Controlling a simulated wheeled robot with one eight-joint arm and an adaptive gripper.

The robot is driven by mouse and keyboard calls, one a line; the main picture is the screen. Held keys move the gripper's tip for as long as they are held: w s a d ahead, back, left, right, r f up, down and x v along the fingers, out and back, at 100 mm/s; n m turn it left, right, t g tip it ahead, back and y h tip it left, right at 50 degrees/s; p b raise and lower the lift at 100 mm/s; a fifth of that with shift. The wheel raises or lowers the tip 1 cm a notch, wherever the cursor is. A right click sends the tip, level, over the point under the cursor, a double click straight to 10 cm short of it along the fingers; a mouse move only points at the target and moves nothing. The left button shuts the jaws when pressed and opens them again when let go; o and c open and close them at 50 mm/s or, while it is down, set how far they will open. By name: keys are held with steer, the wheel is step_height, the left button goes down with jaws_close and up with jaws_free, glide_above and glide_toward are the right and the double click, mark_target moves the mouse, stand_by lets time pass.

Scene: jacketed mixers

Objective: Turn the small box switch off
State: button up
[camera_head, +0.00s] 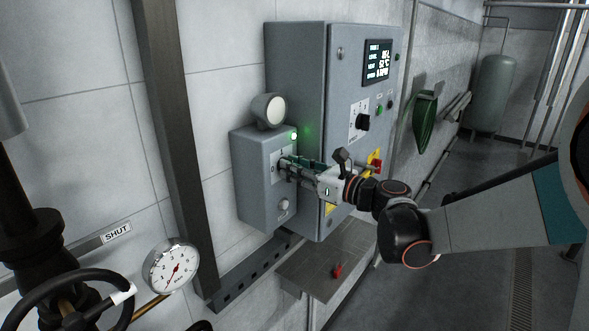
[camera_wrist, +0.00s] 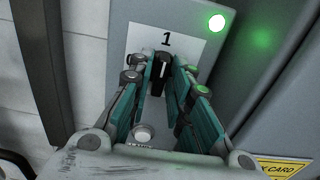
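The small box (camera_head: 262,190) is a grey box on the wall, left of a larger grey cabinet. Its switch is a black knob (camera_wrist: 163,66) with a white line, on a white plate (camera_wrist: 142,44) marked 1. A lamp (camera_wrist: 216,23) at the box's top right glows green; it also shows in the head view (camera_head: 293,136). My gripper (camera_head: 285,164) is at the front of the small box. In the wrist view its teal-padded fingers (camera_wrist: 164,72) are spread, with the knob between their tips. A gap seems to show on both sides; I cannot tell whether they touch it.
The large cabinet (camera_head: 297,75) has a lit display (camera_head: 378,62), a black rotary switch (camera_head: 362,121) and a red-and-yellow switch (camera_head: 375,163). A round push button (camera_wrist: 144,133) is below the knob. A grey ledge (camera_head: 310,270) stands underneath.

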jaws_close()
steer(key=shift+n, duration=0.3)
steer(key=n+b, duration=0.7)
steer(key=n, duration=1)
steer(key=shift+n, duration=0.3)
stand_by(0.3)
steer(key=o, duration=0.6)
jaws_free()
